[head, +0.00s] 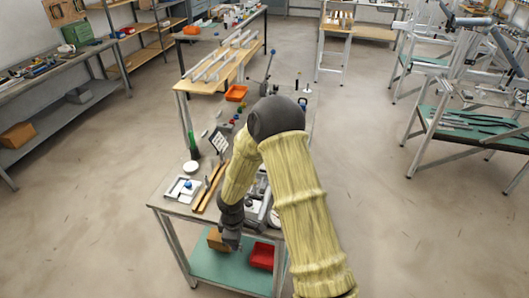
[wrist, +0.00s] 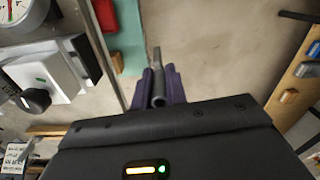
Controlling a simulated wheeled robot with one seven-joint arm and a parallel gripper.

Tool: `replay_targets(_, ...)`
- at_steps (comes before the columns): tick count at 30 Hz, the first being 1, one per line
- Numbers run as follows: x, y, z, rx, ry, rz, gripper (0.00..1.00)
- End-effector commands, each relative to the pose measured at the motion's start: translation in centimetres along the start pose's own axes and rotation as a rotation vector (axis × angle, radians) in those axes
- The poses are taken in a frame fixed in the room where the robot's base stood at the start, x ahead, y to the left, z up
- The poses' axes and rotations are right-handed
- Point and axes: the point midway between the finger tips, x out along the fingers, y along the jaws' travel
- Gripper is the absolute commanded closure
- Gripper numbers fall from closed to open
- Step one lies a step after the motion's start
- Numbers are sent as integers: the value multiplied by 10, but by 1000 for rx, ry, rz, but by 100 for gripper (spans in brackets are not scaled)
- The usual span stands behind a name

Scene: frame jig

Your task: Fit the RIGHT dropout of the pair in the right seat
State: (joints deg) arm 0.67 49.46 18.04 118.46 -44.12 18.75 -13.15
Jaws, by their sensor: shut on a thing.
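My gripper (wrist: 160,88) shows in the wrist view with its purple fingers shut on a grey metal part, which I take to be the dropout (wrist: 157,62). The part points away from the fingers, and its lower end is hidden between them. In the head view my gripper (head: 232,241) hangs low at the near edge of the workbench (head: 172,209), and the held part cannot be made out. I cannot tell the right seat in either view; my arm covers much of the bench.
A white fixture with a blue knob (head: 184,187) stands on the bench's left. A white block with a black knob (wrist: 45,75) and a dial gauge (wrist: 18,8) show in the wrist view. Below are a cardboard box (head: 217,239) and a red bin (head: 262,255).

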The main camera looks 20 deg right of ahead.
Motion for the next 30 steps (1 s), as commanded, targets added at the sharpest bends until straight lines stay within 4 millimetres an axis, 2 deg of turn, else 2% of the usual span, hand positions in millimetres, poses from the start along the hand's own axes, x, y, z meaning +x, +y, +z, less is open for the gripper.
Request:
replay_targets(9, 37, 38, 50, 707, -1, 5, 100)
replay_targets(15, 53, 54, 76, 1064, 0, 12, 100)
replay_targets(20, 58, 58, 84, 1170, -1, 14, 100)
replay_targets(30, 57, 58, 83, 1172, -1, 14, 100)
